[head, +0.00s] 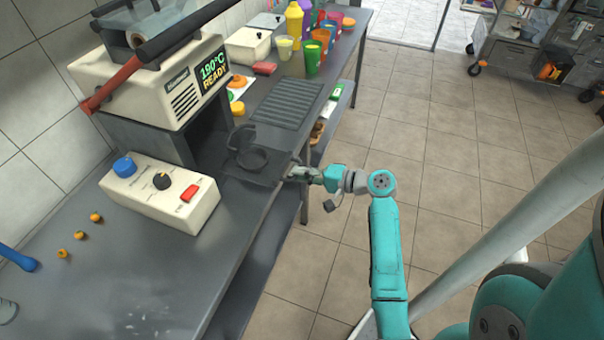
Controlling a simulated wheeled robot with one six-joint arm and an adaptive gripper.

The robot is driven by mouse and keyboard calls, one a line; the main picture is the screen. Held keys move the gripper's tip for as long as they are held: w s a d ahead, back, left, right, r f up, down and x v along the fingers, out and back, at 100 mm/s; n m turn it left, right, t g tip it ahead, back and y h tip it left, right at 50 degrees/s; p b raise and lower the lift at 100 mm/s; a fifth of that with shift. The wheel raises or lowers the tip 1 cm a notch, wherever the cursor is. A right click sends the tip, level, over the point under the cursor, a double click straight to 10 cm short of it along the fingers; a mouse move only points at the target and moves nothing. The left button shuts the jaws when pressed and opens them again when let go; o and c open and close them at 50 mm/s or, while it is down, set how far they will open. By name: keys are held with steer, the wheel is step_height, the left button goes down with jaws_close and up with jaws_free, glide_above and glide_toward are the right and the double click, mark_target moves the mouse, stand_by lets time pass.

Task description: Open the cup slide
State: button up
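The cup slide (232,171) is a dark flat plate with a round ring holder (252,158) on it. It sits in front of the opening under the cream sealing machine (170,85), and its right end is near the table's front edge. My gripper (293,172) is at the right end of the slide, by the table edge. The fingers are small and dark against the dark plate. I cannot tell whether they are open or shut, or whether they touch the slide or a handle.
A cream control box (160,195) with a blue knob and red switch stands left of the slide. A dark grooved mat (287,102) lies behind it. Coloured cups (312,58) and bottles stand at the back of the table. The tiled floor (440,130) right of the table is largely open.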

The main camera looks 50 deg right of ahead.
steer(key=shift+o, duration=1.2)
steer(key=v, duration=0.7)
steer(key=shift+s, duration=0.25)
steer(key=a+f+g+h, duration=0.2)
steer(key=a+f+h, duration=0.1)
steer(key=a+f, duration=0.8)
steer(key=s+a+f+n+h, duration=0.2)
steer(key=s+a+h, duration=0.1)
steer(key=s+a, duration=0.55)
steer(key=s+a+r+n+t, duration=0.1)
steer(key=s+a+r+n, duration=0.2)
steer(key=s+r+n, duration=0.3)
steer(key=s+a+r+n+t, duration=0.1)
steer(key=s+a+r+n, duration=0.3)
steer(key=s+r, duration=0.5)
steer(key=s+n, duration=0.2)
steer(key=s, duration=0.1)
steer(key=shift+a+y, duration=0.3)
steer(key=shift+a, duration=0.05)
